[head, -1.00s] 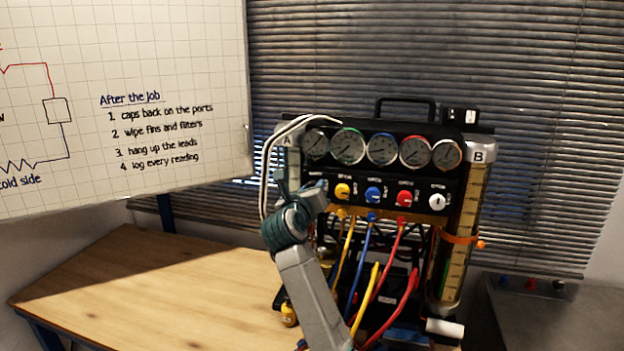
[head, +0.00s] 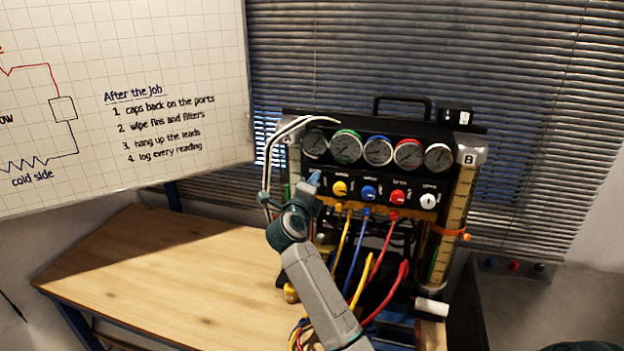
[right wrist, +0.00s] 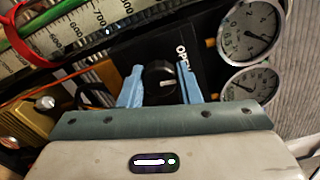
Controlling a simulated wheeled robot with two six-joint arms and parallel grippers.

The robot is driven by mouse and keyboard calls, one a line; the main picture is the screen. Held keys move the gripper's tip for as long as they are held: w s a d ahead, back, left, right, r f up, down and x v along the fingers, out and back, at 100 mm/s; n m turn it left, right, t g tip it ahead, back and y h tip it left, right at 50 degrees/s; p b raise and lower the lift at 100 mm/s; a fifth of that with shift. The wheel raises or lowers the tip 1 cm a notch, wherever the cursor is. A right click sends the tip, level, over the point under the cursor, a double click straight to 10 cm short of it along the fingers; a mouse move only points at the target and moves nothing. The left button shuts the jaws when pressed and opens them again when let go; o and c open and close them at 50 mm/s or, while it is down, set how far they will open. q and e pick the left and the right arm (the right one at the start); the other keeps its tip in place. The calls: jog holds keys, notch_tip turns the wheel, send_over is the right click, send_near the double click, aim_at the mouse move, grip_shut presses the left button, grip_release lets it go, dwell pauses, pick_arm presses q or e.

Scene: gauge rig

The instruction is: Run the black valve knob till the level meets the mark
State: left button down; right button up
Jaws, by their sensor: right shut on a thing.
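The black valve knob (right wrist: 160,76) sits on the black panel beside the word OPEN, with a pale pointer line on its face. My right gripper (right wrist: 160,88) has one blue finger on each side of it and is shut on it. In the head view my right gripper (head: 315,181) is at the panel's left end and hides the knob. The numbered gauge tube (right wrist: 85,24) shows green and carries a red ring mark (right wrist: 32,38); I cannot tell exactly where the level ends. In the head view this left tube (head: 293,162) is partly hidden by hoses. My left gripper is out of view.
Yellow (head: 340,188), blue (head: 369,193), red (head: 398,197) and white (head: 428,201) knobs sit right of my gripper. Coloured hoses hang below. Tube B (head: 464,195) has an orange ring. The wooden bench (head: 150,260) is clear at left.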

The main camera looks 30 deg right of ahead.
jog(key=shift+n, duration=0.6)
jog(key=o, duration=1)
jog(key=shift+c, duration=0.2)
jog(key=shift+a, duration=0.1)
jog(key=b+v, duration=0.4)
jog(key=v, duration=0.6)
jog(key=shift+s+a, duration=0.2)
jog(key=shift+s, duration=0.1)
